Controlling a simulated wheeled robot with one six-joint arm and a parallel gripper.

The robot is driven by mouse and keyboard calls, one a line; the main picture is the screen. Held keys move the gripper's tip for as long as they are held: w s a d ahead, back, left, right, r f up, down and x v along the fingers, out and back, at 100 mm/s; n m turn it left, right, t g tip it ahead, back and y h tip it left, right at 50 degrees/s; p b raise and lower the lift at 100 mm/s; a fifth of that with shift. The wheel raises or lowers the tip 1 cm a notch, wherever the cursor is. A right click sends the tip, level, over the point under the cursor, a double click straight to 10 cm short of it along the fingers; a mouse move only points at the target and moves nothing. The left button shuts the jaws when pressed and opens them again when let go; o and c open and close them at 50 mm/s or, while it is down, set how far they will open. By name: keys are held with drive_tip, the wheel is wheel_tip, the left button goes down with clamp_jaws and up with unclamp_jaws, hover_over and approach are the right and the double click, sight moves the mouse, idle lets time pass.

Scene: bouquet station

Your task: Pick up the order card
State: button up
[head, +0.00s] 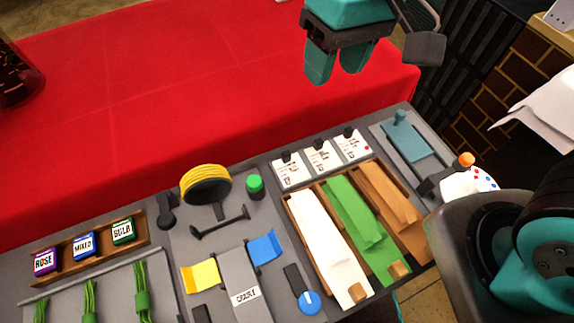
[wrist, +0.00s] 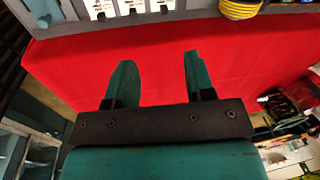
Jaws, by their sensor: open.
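Three white cards with dark print stand in a row behind the paper bins, each under a black clip: a left card (head: 287,174), a middle card (head: 320,157) and a right card (head: 354,145) with a red dot. I cannot tell which is the order card. Their lower parts show at the top edge of the wrist view, including the middle one (wrist: 132,7). My teal gripper (head: 337,70) is open and empty, above the red cloth and beyond the cards. Its two fingers (wrist: 158,62) are apart, with only red cloth between them.
White, green and brown paper sheets (head: 346,218) lie in wooden bins in front of the cards. A yellow ribbon roll (head: 205,183) and green button (head: 254,184) stand left. A teal plate (head: 408,143) lies right. The red cloth (head: 190,80) is largely clear.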

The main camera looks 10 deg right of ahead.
drive_tip(key=w+a+f+m+h+b, duration=0.2)
drive_tip(key=w+a+f+b, duration=0.1)
drive_tip(key=a+f, duration=0.3)
hover_over(287, 155)
drive_tip(key=f, duration=1.2)
drive_tip(key=shift+w+d+p, duration=0.25)
drive_tip(key=shift+d+p, duration=0.1)
drive_tip(key=shift+s+a+f+p, duration=0.15)
drive_tip(key=shift+a+f, duration=0.05)
drive_tip(key=shift+f, duration=1.35)
drive_tip(key=shift+s+a+f+p, duration=0.1)
drive_tip(key=shift+a+f+p, duration=0.05)
drive_tip(key=shift+f, duration=1.35)
clamp_jaws()
